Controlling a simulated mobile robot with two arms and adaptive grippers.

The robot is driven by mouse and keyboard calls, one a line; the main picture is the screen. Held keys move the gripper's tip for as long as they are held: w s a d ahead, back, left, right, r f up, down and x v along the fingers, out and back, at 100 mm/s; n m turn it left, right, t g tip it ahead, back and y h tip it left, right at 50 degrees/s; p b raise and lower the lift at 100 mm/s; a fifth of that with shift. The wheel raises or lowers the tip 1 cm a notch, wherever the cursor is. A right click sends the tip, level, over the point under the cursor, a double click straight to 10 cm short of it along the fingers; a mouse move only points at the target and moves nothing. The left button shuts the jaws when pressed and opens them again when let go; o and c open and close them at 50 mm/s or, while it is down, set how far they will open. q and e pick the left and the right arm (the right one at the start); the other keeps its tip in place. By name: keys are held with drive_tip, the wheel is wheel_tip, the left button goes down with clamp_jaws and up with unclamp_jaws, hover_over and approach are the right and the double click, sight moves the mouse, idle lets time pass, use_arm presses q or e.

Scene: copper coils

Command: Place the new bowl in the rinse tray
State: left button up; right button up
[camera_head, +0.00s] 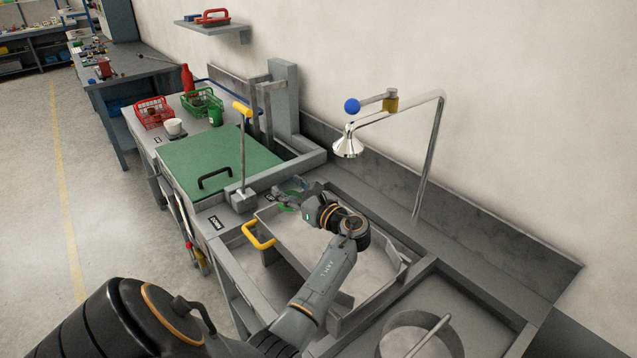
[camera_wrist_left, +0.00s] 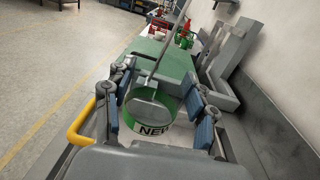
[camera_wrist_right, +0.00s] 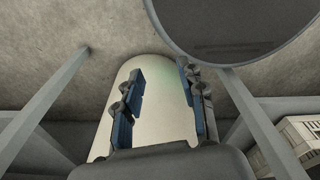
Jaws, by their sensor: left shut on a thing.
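The new bowl (camera_wrist_left: 150,112) is white with a green rim and a "NEW" label; it shows between my left fingers in the left wrist view. In the head view only a bit of its green (camera_head: 287,206) shows past the gripper. My left gripper (camera_head: 290,196) is shut on it, at the far end of the grey rinse tray (camera_head: 372,262). The tray has a yellow handle (camera_head: 258,235). Whether the bowl touches the tray cannot be told. My right gripper (camera_wrist_right: 158,100) is apart-fingered and empty in its wrist view; the head view does not show it.
A green board (camera_head: 215,160) lies beyond the tray. A shower head (camera_head: 348,146) hangs above its far right side. A yellow-topped lever (camera_head: 242,150) stands at the tray's far left corner. Red and green baskets stand farther back.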

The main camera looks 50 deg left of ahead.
sight(301, 200)
use_arm(q)
drive_tip(key=d+f+b, duration=0.2)
drive_tip(key=d, duration=0.1)
drive_tip(key=w+d+f+b, duration=0.1)
drive_tip(key=d, duration=0.1)
drive_tip(key=shift+d, duration=0.1)
drive_tip(key=d+f+b, duration=0.1)
drive_tip(key=f+b, duration=0.1)
drive_tip(key=w+d+f+b, duration=0.1)
drive_tip(key=d+f+b, duration=0.1)
drive_tip(key=b, duration=0.1)
drive_tip(key=shift+d+f+b, duration=0.25)
drive_tip(key=shift+d+b, duration=0.05)
drive_tip(key=shift+b, duration=0.05)
drive_tip(key=shift+d+f, duration=0.1)
drive_tip(key=shift+d, duration=0.3)
drive_tip(key=shift+d+f+b, duration=0.1)
drive_tip(key=shift+f+b, duration=0.05)
drive_tip(key=shift+b, duration=0.3)
drive_tip(key=f+b, duration=0.2)
drive_tip(key=b, duration=0.1)
drive_tip(key=f+b, duration=0.2)
drive_tip(key=shift+w+d, duration=0.1)
drive_tip(key=shift+d, duration=0.2)
drive_tip(key=shift+r, duration=0.2)
use_arm(e)
wheel_tip(301, 200, down, 16)
drive_tip(key=d, duration=0.1)
drive_tip(key=shift+d, duration=0.25)
